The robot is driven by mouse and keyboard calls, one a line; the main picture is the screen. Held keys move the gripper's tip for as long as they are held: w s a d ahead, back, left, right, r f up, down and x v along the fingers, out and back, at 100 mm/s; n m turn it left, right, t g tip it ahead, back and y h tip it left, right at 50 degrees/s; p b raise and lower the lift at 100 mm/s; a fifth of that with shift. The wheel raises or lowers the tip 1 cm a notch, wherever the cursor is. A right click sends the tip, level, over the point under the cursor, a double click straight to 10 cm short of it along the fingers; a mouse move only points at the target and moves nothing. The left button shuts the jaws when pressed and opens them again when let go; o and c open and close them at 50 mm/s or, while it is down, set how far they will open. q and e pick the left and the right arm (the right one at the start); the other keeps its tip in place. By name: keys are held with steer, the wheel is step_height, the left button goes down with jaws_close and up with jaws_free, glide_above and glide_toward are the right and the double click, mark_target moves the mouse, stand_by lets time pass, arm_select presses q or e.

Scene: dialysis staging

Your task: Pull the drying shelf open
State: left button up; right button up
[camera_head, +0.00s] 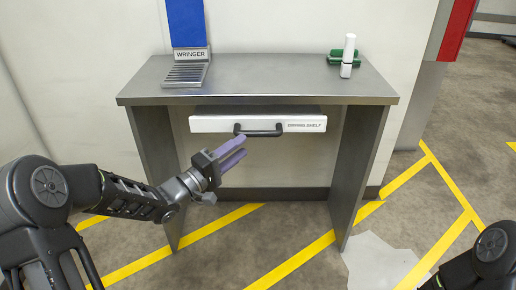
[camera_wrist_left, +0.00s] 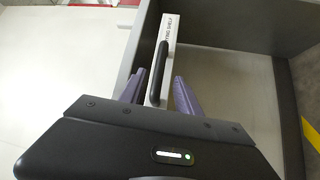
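The drying shelf (camera_head: 215,124) is a white-fronted drawer under the steel tabletop, with a black bar handle (camera_head: 258,131) and a "DRYING SHELF" label. In the left wrist view, the shelf front (camera_wrist_left: 168,35) and handle (camera_wrist_left: 160,70) lie ahead of the fingers. My left gripper (camera_head: 240,150) has purple fingers and is just in front of and a little below the handle's left end in the head view. In the left wrist view, the left gripper (camera_wrist_left: 157,90) is open, with the handle showing between its fingertips; contact cannot be told. My right gripper is out of view.
The steel table (camera_head: 270,75) has side panels down to the floor. On top are a blue-backed wringer (camera_head: 187,70) at left, and a white bottle (camera_head: 348,55) by a green item (camera_head: 335,58) at right. The floor (camera_head: 300,222) in front is clear, with yellow lines.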

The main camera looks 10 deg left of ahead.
mark_target(258, 134)
arm_select(q)
steer(key=shift+w, duration=0.1)
steer(key=b+x, duration=0.2)
steer(key=x, duration=0.5)
steer(key=shift+w+d+r, duration=0.15)
steer(key=shift+w+d, duration=0.1)
steer(key=shift+d, duration=0.05)
jaws_close()
stand_by(0.4)
stand_by(1.0)
